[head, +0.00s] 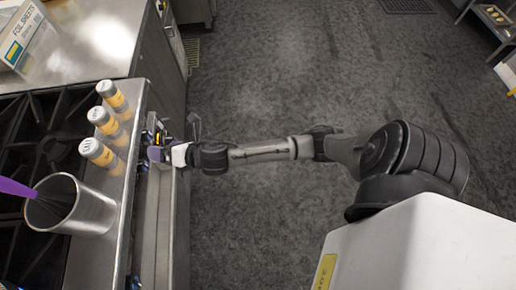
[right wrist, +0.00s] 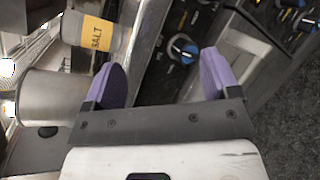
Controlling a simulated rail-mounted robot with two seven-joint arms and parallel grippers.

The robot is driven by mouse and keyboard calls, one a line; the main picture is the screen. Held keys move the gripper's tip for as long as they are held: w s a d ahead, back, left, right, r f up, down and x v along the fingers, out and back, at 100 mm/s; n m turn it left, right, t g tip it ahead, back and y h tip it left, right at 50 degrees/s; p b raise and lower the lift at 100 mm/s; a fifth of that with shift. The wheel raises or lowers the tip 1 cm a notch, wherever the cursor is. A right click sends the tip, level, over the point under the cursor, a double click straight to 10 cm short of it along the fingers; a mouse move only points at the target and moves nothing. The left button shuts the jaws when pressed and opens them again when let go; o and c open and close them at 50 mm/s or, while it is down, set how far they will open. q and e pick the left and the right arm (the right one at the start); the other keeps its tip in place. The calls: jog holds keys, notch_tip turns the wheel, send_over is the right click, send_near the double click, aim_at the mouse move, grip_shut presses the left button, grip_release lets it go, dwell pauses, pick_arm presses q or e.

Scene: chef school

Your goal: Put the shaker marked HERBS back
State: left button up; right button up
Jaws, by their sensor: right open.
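Three shakers with pale lids and orange bands stand in a row on the steel edge beside the stove: a far one (head: 116,101), a middle one (head: 107,124) and a near one (head: 99,153). Their labels are too small to read in the head view, so I cannot tell which is marked HERBS. In the right wrist view one shaker (right wrist: 95,33) reads SALT. My right gripper (head: 158,143) is at the stove's front, just right of the shakers. Its purple fingers (right wrist: 163,72) are apart with nothing between them. My left gripper is not in view.
A steel cup (head: 98,212) with a purple-handled tool (head: 17,188) stands nearest, below the shaker row. Blue-ringed control knobs (right wrist: 183,49) line the stove front. A foil sheets box (head: 22,38) lies on the far counter (head: 105,40). The floor (head: 270,75) to the right is open.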

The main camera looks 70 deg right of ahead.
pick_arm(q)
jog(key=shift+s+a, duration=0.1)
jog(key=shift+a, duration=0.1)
pick_arm(e)
jog(key=s+f+m+g, duration=0.3)
jog(key=s+m+g, duration=0.1)
jog(key=s+m, duration=0.4)
jog(key=s+f+m+g+h, duration=0.1)
jog(key=s+f+m+g, duration=0.2)
jog(key=s+m, duration=0.6)
jog(key=s+f+m+g, duration=0.3)
jog(key=s+m, duration=0.5)
jog(key=s, duration=0.6)
jog(key=shift+s+a+f+g+h, duration=0.15)
jog(key=shift+s+f+g+h, duration=0.2)
jog(key=shift+g, duration=0.45)
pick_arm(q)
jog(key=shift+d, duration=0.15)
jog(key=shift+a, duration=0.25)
pick_arm(e)
jog(key=shift+f, duration=0.1)
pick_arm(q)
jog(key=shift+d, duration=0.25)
